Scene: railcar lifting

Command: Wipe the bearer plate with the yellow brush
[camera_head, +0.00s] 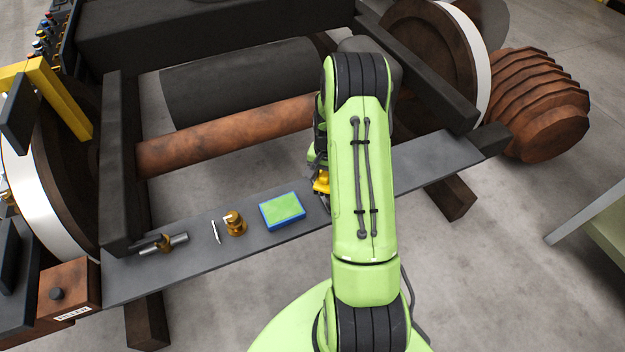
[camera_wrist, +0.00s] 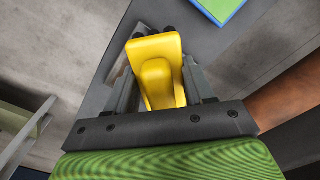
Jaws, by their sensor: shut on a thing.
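The yellow brush (camera_wrist: 155,48) is between the two fingers of my gripper (camera_wrist: 158,82), which is shut on it. In the head view only a small piece of the brush (camera_head: 321,183) shows beside my green arm, which hides most of my gripper. The long grey bearer plate (camera_head: 425,163) lies across the scene in front of the axle. It also shows in the wrist view (camera_wrist: 192,45), below the brush. The brush is over the plate, to the right of the blue-and-green block. I cannot tell whether its underside touches the plate.
On the plate lie the blue-and-green block (camera_head: 282,210), a brass fitting (camera_head: 235,223), a thin silver tool (camera_head: 215,231) and a silver rod with a brass part (camera_head: 165,243). A rusty axle (camera_head: 225,136) runs behind. A brown box (camera_head: 69,286) stands at the left end. The plate's right part looks clear.

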